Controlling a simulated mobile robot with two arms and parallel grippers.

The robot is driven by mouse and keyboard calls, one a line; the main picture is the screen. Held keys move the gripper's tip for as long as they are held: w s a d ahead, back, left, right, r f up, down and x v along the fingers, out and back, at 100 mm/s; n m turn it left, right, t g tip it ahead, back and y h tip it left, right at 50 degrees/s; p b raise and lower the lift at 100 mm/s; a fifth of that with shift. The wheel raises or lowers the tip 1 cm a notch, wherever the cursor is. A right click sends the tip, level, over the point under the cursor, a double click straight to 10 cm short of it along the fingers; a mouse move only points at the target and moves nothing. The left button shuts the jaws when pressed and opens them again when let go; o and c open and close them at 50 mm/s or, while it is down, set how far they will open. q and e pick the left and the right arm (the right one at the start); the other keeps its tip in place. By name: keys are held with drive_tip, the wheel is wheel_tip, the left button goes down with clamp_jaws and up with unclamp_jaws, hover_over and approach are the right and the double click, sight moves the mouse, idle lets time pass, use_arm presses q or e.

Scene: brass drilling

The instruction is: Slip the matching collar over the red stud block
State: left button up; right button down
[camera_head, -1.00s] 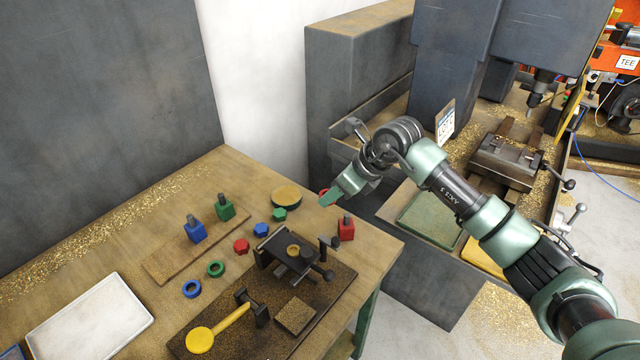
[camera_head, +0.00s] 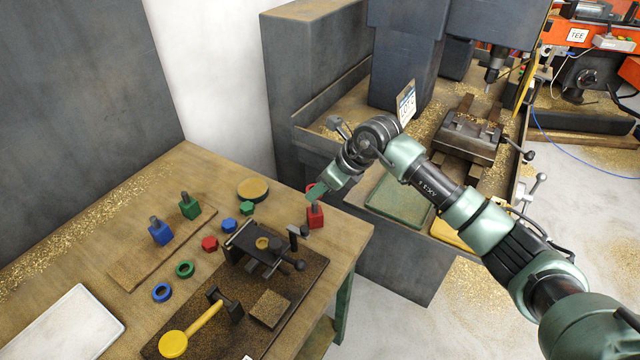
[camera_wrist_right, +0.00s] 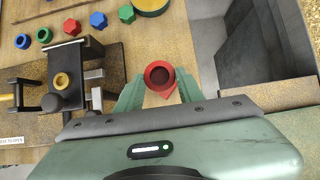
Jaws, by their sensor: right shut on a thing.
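The red stud block (camera_head: 315,217) stands near the table's right edge; part of it also shows behind the collar in the wrist view (camera_wrist_right: 173,97). My right gripper (camera_wrist_right: 158,82) is shut on the red collar (camera_wrist_right: 158,67), a round ring held between the fingertips. In the head view the red collar (camera_head: 311,187) shows partly behind my right gripper (camera_head: 314,193), just above the red block. The collar's opening looks dark; I cannot tell whether the stud is inside it. My left gripper is out of view.
A black clamp fixture (camera_head: 262,245) stands close left of the red block. Blue (camera_head: 161,233) and green (camera_head: 190,207) stud blocks, a blue ring (camera_head: 162,292), a green ring (camera_head: 185,269) and a red hex piece (camera_head: 210,243) lie farther left. The drill press vise (camera_head: 468,135) is behind right.

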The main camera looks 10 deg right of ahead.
sight(316, 203)
drive_tip(key=shift+f+b, duration=0.55)
drive_tip(key=shift+f, duration=0.65)
drive_tip(key=shift+f+b, duration=0.8)
drive_tip(key=shift+f, duration=0.1)
drive_tip(key=c, duration=0.8)
unclamp_jaws()
drive_tip(key=shift+s+d+r, duration=0.1)
drive_tip(key=shift+d+r, duration=0.1)
drive_tip(key=shift+r, duration=0.15)
drive_tip(key=b+v, duration=0.2)
drive_tip(key=v, duration=0.5)
